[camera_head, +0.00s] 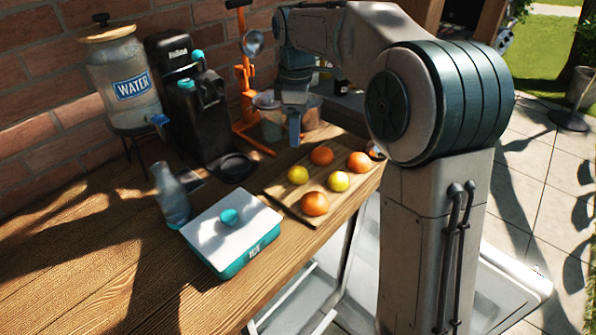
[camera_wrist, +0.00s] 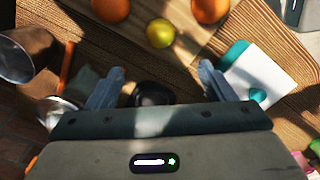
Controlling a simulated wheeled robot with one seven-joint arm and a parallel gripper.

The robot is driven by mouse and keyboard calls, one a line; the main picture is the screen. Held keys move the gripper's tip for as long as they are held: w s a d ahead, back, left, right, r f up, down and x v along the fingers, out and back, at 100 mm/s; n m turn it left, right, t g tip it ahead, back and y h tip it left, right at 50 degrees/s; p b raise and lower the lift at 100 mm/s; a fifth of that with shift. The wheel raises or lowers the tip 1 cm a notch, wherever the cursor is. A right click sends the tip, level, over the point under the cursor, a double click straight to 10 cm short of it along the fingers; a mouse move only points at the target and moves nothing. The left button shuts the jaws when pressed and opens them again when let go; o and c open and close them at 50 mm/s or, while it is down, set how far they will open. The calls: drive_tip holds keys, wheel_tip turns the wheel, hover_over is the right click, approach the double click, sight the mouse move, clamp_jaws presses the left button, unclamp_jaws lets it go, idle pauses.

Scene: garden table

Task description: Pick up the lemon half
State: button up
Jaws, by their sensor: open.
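Two yellow lemon pieces lie on the wooden cutting board (camera_head: 277,191): one at its wall side (camera_head: 298,174), one nearer its middle (camera_head: 339,181). I cannot tell whether either is cut. The wall-side lemon piece also shows in the wrist view (camera_wrist: 160,33), at the top middle, beyond my fingertips. My gripper (camera_head: 294,128) hangs above the counter by the far end of the board, pointing down. In the wrist view its fingers (camera_wrist: 162,72) are spread apart with nothing held between them.
Oranges (camera_head: 321,155) (camera_head: 358,162) (camera_head: 315,204) lie close around the lemon pieces. A teal ice box (camera_head: 232,228) with a white lid stands in front of the board. A black drink machine (camera_head: 187,100), water dispenser (camera_head: 122,78) and orange press (camera_head: 243,80) line the wall. The counter's left front is clear.

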hover_over(298, 168)
drive_tip(key=f, duration=0.8)
drive_tip(key=shift+w+a+f, duration=0.15)
drive_tip(key=shift+a+f, duration=0.05)
drive_tip(key=shift+f, duration=0.05)
drive_tip(key=shift+s+d+f, duration=0.1)
drive_tip(key=shift+f, duration=1.25)
drive_tip(key=shift+s+d+f, duration=0.1)
drive_tip(key=shift+f, duration=1.2)
drive_tip(key=c, duration=1)
